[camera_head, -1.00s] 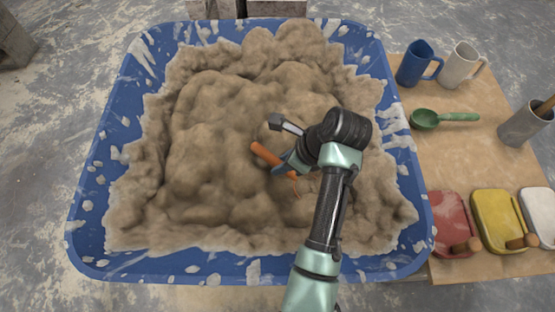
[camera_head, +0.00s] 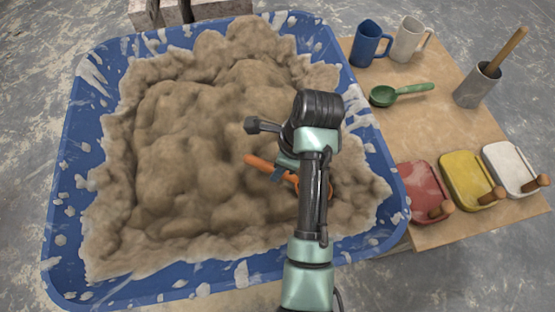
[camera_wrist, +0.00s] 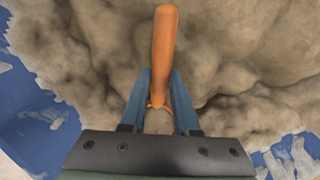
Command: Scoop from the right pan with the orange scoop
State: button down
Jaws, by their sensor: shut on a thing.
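The orange scoop (camera_head: 258,162) is over the mortar in a large blue tub (camera_head: 62,215). My gripper (camera_head: 285,170) is shut on the scoop's handle, which sticks out to the upper left. An orange rounded part of the scoop shows just right of my arm; the arm hides the rest. In the wrist view the handle (camera_wrist: 164,50) stands between the two blue fingers of my gripper (camera_wrist: 160,88), over lumpy mortar (camera_wrist: 235,60). I cannot tell whether the scoop touches the mortar. Only one tub is in view.
A tan board (camera_head: 445,125) right of the tub holds a blue mug (camera_head: 368,45), a white mug (camera_head: 407,40), a green scoop (camera_head: 384,96) and a grey pot (camera_head: 476,88). Red (camera_head: 420,188), yellow (camera_head: 466,178) and white (camera_head: 508,168) trays with wooden-handled tools lie at its front.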

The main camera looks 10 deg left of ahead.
jog(key=shift+d+r+g+h+p, duration=0.15)
jog(key=shift+r+h+p, duration=0.5)
jog(key=shift+p, duration=0.6)
jog(key=shift+r+g+h+p, duration=0.15)
jog(key=shift+r+h+p, duration=0.25)
jog(key=shift+h+p, duration=0.6)
jog(key=shift+r+y+p, duration=0.25)
jog(key=shift+r+p, duration=0.05)
jog(key=shift+p, duration=0.35)
notch_tip(320, 180, up, 11)
jog(key=a+p, duration=0.1)
jog(key=p, duration=1.1)
jog(key=shift+w+f+h, duration=0.15)
jog(key=shift+f+h, duration=0.05)
jog(key=shift+h, duration=0.2)
jog(key=shift+a, duration=0.1)
